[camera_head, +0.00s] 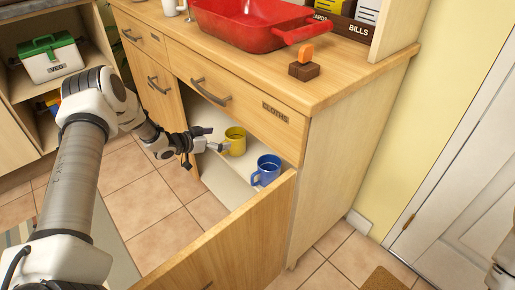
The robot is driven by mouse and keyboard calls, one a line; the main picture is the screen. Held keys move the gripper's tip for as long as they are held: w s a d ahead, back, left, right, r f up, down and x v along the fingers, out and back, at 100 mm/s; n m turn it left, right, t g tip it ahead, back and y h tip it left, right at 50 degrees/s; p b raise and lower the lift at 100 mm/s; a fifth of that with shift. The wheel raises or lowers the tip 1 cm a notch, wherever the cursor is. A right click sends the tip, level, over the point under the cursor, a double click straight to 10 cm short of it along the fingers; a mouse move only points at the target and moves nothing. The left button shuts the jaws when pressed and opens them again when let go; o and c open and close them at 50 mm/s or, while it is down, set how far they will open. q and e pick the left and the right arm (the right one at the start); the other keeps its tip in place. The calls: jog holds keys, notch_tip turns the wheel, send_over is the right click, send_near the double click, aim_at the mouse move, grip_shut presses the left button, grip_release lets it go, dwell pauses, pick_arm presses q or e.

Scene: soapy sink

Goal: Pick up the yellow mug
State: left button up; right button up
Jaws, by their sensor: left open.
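The yellow mug (236,141) stands upright on the shelf inside the open cabinet, below the drawer marked CLOTHS. My left gripper (217,138) is open, with its fingers at the left side of the mug. I cannot tell whether a finger touches the mug. The fingers hide a small part of the mug's left side. My right gripper is not in view.
A blue mug (266,170) stands on the same shelf, nearer the front and right. The open cabinet door (235,243) juts out below it. A red basin (250,22) and a small brown block (304,70) with an orange piece sit on the counter (330,82).

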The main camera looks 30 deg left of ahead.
aim_at(234, 135)
pick_arm(q)
jog(key=b+x, duration=0.3)
jog(key=x, duration=0.4)
jog(key=shift+w+a+f, duration=0.1)
jog(key=shift+w, duration=0.2)
jog(key=shift+c, duration=0.4)
jog(key=c, duration=1.2)
